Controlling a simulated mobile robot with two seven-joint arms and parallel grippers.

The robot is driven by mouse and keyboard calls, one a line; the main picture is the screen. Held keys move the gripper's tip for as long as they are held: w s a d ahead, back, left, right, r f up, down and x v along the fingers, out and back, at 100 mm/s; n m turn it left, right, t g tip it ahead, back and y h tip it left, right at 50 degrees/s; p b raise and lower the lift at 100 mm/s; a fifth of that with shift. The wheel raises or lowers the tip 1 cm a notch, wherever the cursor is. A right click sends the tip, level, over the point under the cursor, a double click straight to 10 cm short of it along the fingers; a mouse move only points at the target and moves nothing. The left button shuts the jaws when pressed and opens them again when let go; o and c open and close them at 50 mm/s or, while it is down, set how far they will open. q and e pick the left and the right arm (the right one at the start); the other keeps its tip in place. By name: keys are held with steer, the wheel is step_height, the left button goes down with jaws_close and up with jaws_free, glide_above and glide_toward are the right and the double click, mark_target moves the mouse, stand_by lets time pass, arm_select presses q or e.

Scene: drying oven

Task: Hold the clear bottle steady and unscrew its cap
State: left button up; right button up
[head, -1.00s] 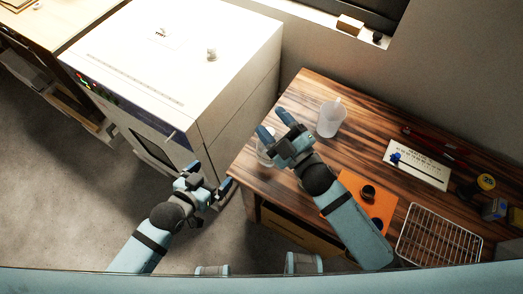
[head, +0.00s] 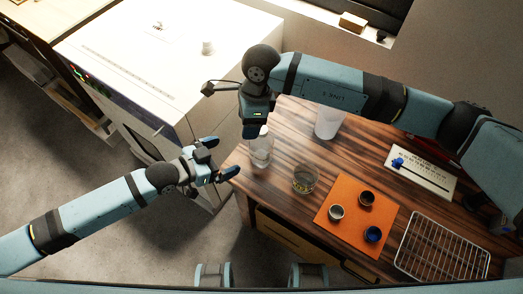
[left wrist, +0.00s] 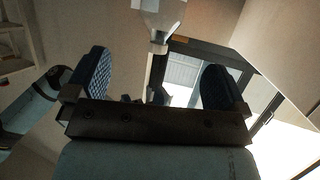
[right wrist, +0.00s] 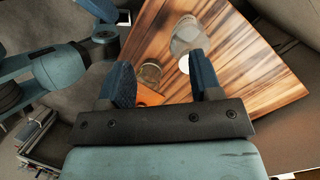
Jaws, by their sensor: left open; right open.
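The clear bottle (head: 261,152) stands upright at the left end of the wooden table, its pale cap partly behind my right gripper in the head view. In the right wrist view the bottle (right wrist: 187,36) appears ahead, with its white cap (right wrist: 184,64) by the right-hand finger. My right gripper (head: 254,122) is open above the bottle, seemingly apart from the cap. My left gripper (head: 220,158) is open and empty, left of the bottle, with its fingers towards it.
A glass beaker (head: 305,179) stands right of the bottle. A plastic jug (head: 328,122) is behind it. A wire rack (head: 440,245) lies at the front right. The white oven (head: 150,60) stands left of the table.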

mark_target(259, 143)
steer(key=shift+t+h, duration=0.7)
steer(key=shift+h, duration=0.2)
steer(key=w+d, duration=0.2)
steer(key=w, duration=0.1)
steer(key=shift+d+r, duration=0.2)
steer(key=shift+d, duration=0.15)
steer(key=shift+w+d, duration=0.25)
arm_select(q)
steer(key=x, duration=1.3)
steer(key=shift+w+f, duration=0.35)
steer(key=shift+f, duration=0.1)
arm_select(e)
steer(key=shift+r, duration=0.1)
